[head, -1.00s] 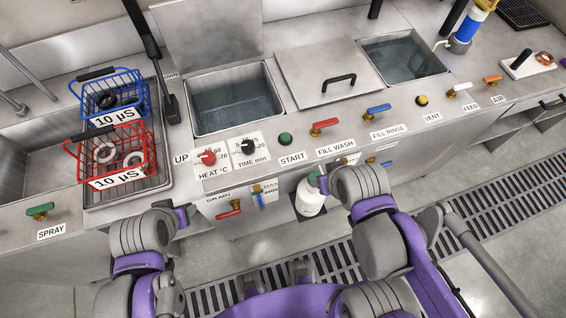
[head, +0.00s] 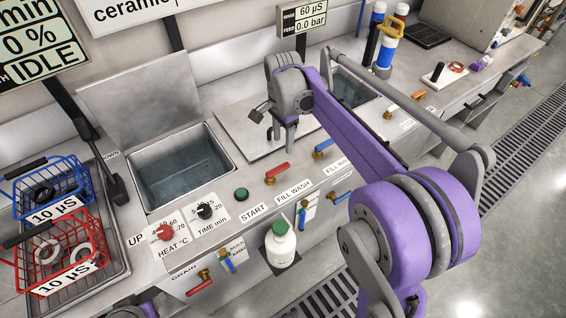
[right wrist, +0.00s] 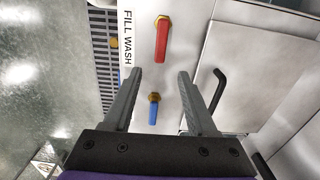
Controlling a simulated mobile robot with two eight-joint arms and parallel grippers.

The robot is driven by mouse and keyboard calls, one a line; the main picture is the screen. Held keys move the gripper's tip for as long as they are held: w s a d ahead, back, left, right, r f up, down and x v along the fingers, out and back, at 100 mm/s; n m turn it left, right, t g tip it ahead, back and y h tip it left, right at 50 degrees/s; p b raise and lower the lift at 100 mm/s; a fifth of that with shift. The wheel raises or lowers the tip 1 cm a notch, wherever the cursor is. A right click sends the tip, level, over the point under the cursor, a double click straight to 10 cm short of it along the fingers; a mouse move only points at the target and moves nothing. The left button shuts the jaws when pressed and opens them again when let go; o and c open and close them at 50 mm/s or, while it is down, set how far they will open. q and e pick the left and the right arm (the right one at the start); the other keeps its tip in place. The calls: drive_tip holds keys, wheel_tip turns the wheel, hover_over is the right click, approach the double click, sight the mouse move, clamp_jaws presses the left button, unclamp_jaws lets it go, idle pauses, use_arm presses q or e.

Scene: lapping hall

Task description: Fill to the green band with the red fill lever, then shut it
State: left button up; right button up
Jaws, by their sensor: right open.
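The red fill lever (head: 277,172) sits on the counter above the FILL WASH label, and it also shows in the right wrist view (right wrist: 162,40). The wash tank (head: 172,150) behind it holds water; a green band on it cannot be made out. My right gripper (head: 282,137) is open and empty, above the counter behind the red lever. In the right wrist view its fingers (right wrist: 160,73) point towards the levers, with the blue lever (right wrist: 153,112) showing between them and the red lever beyond the tips. My left gripper is not in view.
The blue FILL RINSE lever (head: 323,148) stands right of the red one. A green START button (head: 241,194) and two knobs lie left. A white bottle (head: 281,246) stands below the counter front. Blue (head: 50,188) and red (head: 52,252) baskets are at left.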

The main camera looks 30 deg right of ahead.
sight(283, 166)
wheel_tip(283, 166, down, 11)
drive_tip(key=shift+w+d+r+b, duration=0.1)
drive_tip(key=shift+b, duration=0.25)
clamp_jaws()
idle(0.3)
idle(1.2)
